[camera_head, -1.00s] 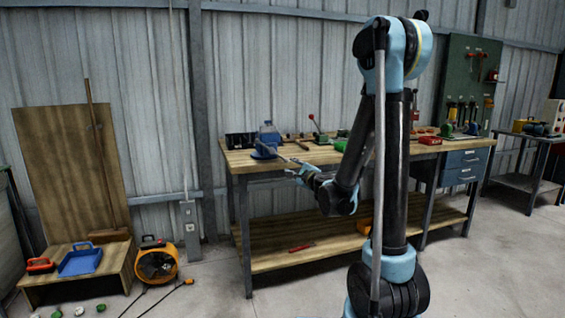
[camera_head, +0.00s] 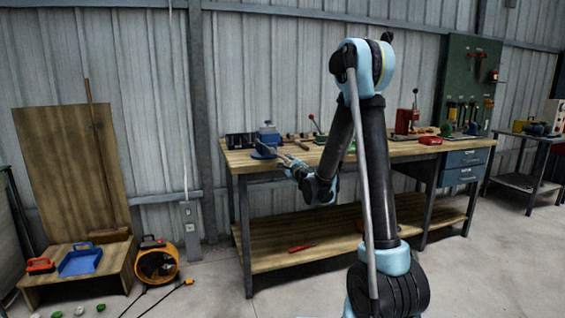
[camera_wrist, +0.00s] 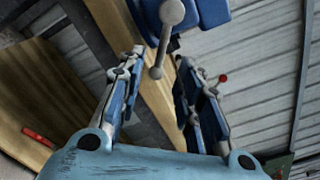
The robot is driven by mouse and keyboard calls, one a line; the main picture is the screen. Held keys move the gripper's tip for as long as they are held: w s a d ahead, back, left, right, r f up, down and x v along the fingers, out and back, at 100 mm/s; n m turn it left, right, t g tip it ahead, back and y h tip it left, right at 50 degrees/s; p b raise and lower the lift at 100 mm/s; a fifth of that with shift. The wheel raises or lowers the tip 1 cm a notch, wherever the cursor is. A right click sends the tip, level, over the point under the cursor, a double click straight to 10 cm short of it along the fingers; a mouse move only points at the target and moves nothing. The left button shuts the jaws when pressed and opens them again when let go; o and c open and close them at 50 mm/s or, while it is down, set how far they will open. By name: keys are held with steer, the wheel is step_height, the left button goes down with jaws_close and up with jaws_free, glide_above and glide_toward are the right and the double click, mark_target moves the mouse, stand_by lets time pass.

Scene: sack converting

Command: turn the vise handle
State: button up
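The blue vise (camera_head: 268,134) stands on the left end of the workbench. In the wrist view, the vise (camera_wrist: 214,10) is at the top, partly cut off by the frame edge. Its grey handle (camera_wrist: 164,42) is a slanted bar with a ball at each end. My gripper (camera_wrist: 159,57) is open, with one finger to each side of the handle's lower end in that view. I see no finger touching the bar, and the depth between them is hard to judge. In the head view, my gripper (camera_head: 276,153) is small, just in front of the vise.
The wooden workbench (camera_head: 232,161) has hand tools and a red lever press (camera_head: 406,120) on top. A red tool (camera_head: 299,248) lies on the lower shelf. Bare floor lies in front.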

mark_target(281, 157)
steer(key=x, duration=0.7)
steer(key=shift+s, duration=0.1)
jaws_close()
